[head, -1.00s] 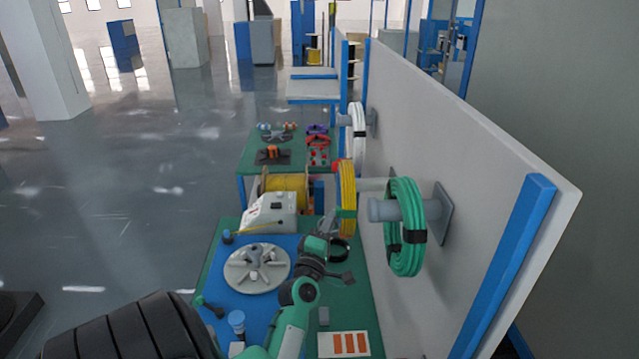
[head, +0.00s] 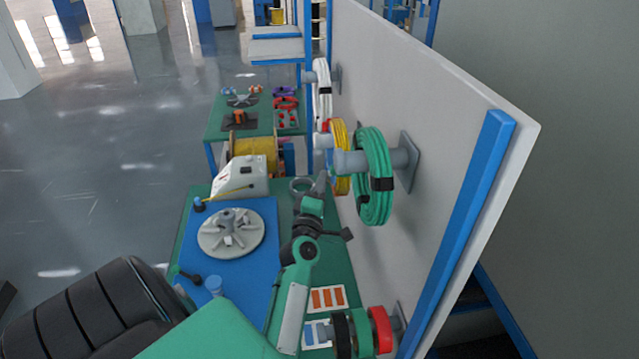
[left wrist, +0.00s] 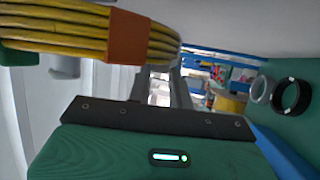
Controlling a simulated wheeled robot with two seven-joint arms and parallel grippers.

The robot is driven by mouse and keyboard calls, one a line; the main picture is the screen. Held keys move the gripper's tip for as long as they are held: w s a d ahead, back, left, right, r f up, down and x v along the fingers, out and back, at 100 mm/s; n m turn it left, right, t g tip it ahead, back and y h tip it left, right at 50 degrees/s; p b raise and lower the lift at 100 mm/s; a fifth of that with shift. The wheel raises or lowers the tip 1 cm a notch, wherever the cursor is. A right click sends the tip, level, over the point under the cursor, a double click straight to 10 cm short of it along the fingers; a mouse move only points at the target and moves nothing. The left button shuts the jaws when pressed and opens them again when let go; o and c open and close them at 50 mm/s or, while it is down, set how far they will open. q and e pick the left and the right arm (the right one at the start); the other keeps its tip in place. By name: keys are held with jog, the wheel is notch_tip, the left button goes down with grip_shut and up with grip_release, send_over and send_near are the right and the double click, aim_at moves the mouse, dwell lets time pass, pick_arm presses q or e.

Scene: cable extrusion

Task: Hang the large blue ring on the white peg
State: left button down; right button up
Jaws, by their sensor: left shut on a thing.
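A large yellow cable coil (head: 342,158) hangs around a light peg (head: 324,140) on the wall panel. The peg's end sticks out on the coil's left. In the left wrist view, the coil (left wrist: 55,30) with its orange band crosses the upper left, close to the fingers. My left gripper (head: 322,182) is at the coil's lower edge, shut on it; its fingers (left wrist: 165,80) are partly hidden behind the coil. I see no large blue ring. A white coil (head: 322,92) hangs on a farther peg, and a green coil (head: 374,178) on a nearer peg. My right gripper is out of view.
The green table (head: 335,268) below carries a grey disc (head: 231,234), a white machine (head: 239,178) and a grey ring (head: 300,185). A black ring (left wrist: 291,96) shows beside it in the wrist view. Red and green rings (head: 378,330) are at the lower wall.

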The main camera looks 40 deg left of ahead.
pick_arm(q)
jog(key=c, duration=1.2)
grip_release()
jog(key=shift+o, duration=0.2)
jog(key=s+a, duration=0.6)
jog(key=s, duration=0.2)
jog(key=shift+b, duration=0.35)
jog(key=shift+a, duration=0.1)
